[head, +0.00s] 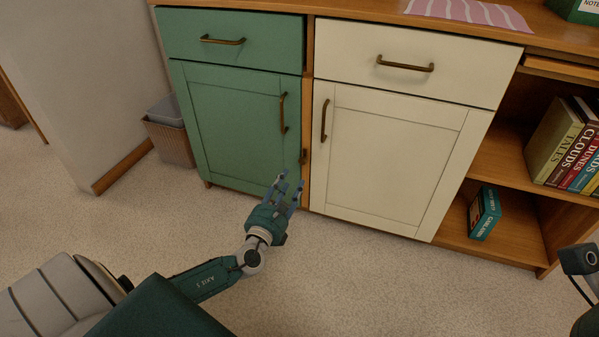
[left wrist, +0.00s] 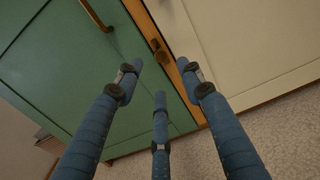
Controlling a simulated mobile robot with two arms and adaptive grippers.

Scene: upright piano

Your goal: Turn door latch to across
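The door latch (head: 303,156) is a small brass piece on the wooden strip between the green door (head: 235,125) and the cream door (head: 390,150). It looks upright, along the strip, in the head view. In the left wrist view the latch (left wrist: 158,48) shows just beyond the fingertips. My left gripper (head: 286,184) has its blue fingers spread and empty, a little below and in front of the latch, apparently not touching it. The left wrist view shows its fingers (left wrist: 160,76) apart with nothing between them. My right gripper's fingers are not in view.
Both doors are closed and have brass handles, the green door's handle (head: 283,113) and the cream door's handle (head: 324,120). A waste bin (head: 174,145) stands left of the cabinet. Open shelves with books (head: 565,140) are at right. The floor in front is clear.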

